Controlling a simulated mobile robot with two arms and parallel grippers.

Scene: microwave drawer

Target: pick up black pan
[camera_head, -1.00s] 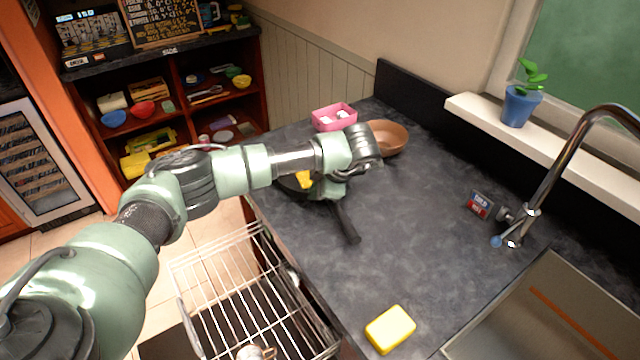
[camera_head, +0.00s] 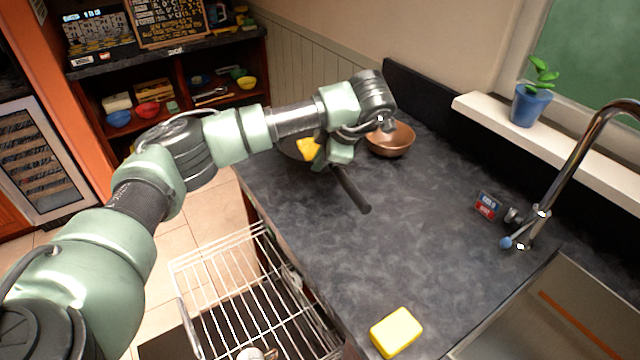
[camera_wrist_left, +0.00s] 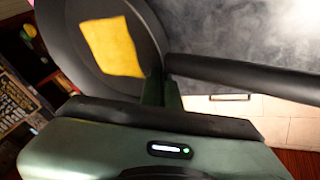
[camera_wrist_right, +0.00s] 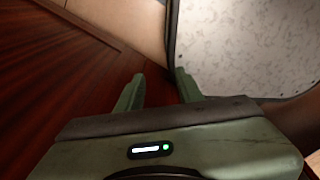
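The black pan (camera_head: 352,190) is held over the counter's far left part, its handle pointing toward the front right. My left arm hides part of it in the head view. A yellow piece (camera_head: 307,149) shows inside the pan. My left gripper (camera_wrist_left: 161,88) is shut on the pan where the handle meets the body; the left wrist view shows the pan (camera_wrist_left: 65,45) and its handle close up. My right gripper (camera_wrist_right: 160,88) is open and empty, seen only in its wrist view, beside a reddish wooden surface.
A brown bowl (camera_head: 391,140) stands just right of the pan. A yellow sponge (camera_head: 396,332) lies near the counter's front edge. A wire rack (camera_head: 232,285) is pulled out below the counter. The sink (camera_head: 530,325) and faucet (camera_head: 580,160) are at right. The middle counter (camera_head: 430,215) is clear.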

